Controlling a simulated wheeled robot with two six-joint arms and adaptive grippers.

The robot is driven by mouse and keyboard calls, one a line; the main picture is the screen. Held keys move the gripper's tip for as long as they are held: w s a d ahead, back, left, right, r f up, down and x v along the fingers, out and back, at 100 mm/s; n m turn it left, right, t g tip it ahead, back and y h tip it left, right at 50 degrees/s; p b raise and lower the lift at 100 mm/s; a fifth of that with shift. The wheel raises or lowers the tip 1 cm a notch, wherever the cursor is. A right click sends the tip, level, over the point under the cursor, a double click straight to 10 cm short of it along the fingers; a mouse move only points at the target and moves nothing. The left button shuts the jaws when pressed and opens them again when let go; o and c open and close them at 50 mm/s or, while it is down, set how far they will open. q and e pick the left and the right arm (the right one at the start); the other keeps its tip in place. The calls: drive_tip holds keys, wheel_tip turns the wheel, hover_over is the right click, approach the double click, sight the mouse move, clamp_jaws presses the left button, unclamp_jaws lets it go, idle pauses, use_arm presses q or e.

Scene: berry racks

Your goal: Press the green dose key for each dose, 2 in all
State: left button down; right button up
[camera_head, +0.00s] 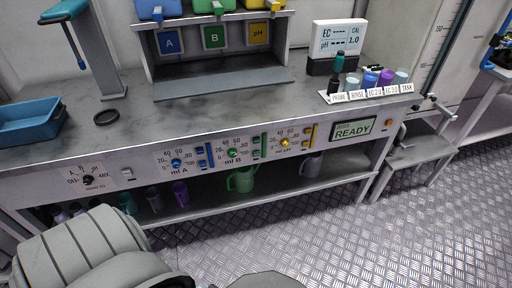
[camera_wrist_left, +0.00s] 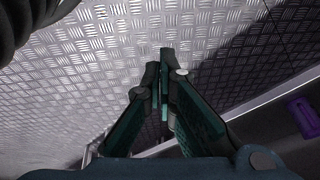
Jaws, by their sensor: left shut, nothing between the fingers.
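The dosing panel on the bench front has three dials with small keys beside them in the head view. The green dial (camera_head: 233,153) is in the middle, marked ml B, and small green keys (camera_head: 256,154) sit just right of it. The display (camera_head: 353,130) at the right end of the panel reads READY. My left gripper (camera_wrist_left: 162,88) is shut and empty in the left wrist view, above the metal floor and clear of the keys. In the head view its fingers are hidden; only my grey arm shows at lower left. My right gripper is not in view.
A blue dial (camera_head: 176,163) and a yellow dial (camera_head: 285,143) flank the green one. A green jug (camera_head: 241,180) and several cups stand on the lower shelf. A purple cup (camera_wrist_left: 304,116) shows in the wrist view. The patterned floor (camera_head: 300,235) before the bench is clear.

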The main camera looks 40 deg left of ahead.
sight(256, 154)
use_arm(q)
drive_tip(key=w+a+r+n+t+y+b, duration=0.1)
drive_tip(key=w+a+r+n+t+b, duration=0.2)
drive_tip(key=w, duration=0.8)
drive_tip(key=w+a+r+t+b, duration=0.25)
drive_tip(key=w+r, duration=0.25)
drive_tip(key=w, duration=0.6)
drive_tip(key=w+a+r+n+t+b, duration=0.1)
drive_tip(key=w+r+n+t+b, duration=0.2)
drive_tip(key=w+r, duration=1)
wheel_tip(256, 154, up, 3)
drive_tip(key=shift+w+a+r+n+t+y+b, duration=0.15)
drive_tip(key=shift+w+a+n+t+y+b, duration=0.2)
drive_tip(key=shift+t, duration=0.7)
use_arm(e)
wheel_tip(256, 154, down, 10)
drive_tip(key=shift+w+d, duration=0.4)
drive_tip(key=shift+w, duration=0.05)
use_arm(q)
drive_tip(key=shift+s, duration=0.1)
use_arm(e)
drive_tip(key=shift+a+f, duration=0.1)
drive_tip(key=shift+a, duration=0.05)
